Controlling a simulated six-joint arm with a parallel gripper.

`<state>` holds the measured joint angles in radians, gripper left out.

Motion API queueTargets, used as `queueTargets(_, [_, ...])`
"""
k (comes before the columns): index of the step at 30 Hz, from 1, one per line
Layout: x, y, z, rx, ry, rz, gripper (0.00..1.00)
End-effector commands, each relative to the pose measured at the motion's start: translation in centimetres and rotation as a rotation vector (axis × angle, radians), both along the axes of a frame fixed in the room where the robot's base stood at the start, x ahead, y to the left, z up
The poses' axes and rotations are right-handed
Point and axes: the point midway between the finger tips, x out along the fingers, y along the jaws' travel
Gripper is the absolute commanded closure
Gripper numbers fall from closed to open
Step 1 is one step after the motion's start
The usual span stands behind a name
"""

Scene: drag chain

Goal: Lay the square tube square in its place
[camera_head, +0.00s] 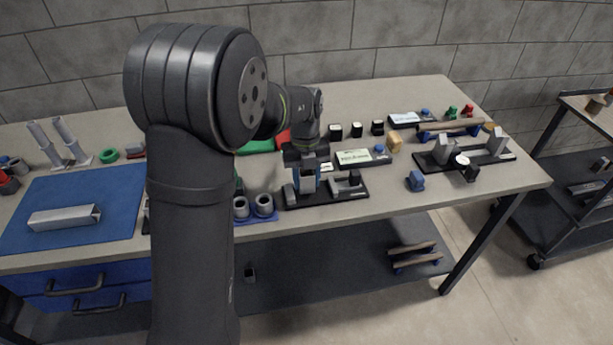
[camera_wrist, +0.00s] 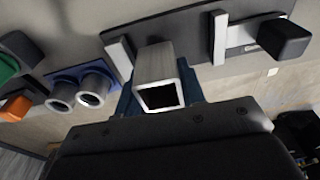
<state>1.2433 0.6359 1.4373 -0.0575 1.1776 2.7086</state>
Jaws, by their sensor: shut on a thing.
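A short silver square tube (camera_wrist: 158,72) with a dark open end faces the camera in the wrist view. My gripper (camera_head: 306,180) is shut on it, with blue finger parts at both sides of the tube. The tube is in front of a dark fixture plate (camera_wrist: 185,22), between two pale upright blocks. Whether it touches the plate or hangs just above it I cannot tell. In the head view my gripper is over the left part of this fixture (camera_head: 347,191) and mostly hides the tube. A longer square tube (camera_head: 64,218) lies on the blue mat (camera_head: 110,197) at the left.
Two grey rings on a blue holder (camera_head: 253,208) stand just left of the fixture. A blue part (camera_head: 415,181) and another fixture (camera_head: 463,158) are to its right. Small black blocks (camera_head: 357,130) stand behind. The bench front edge is close to the fixture.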

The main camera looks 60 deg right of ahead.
Motion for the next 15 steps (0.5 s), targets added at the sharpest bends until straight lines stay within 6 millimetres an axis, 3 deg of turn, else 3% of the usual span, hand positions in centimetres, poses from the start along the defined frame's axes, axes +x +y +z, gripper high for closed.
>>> queueTargets(15, [0.01, -0.04, -1.05, -0.001, -0.001, 0.0, 0.94])
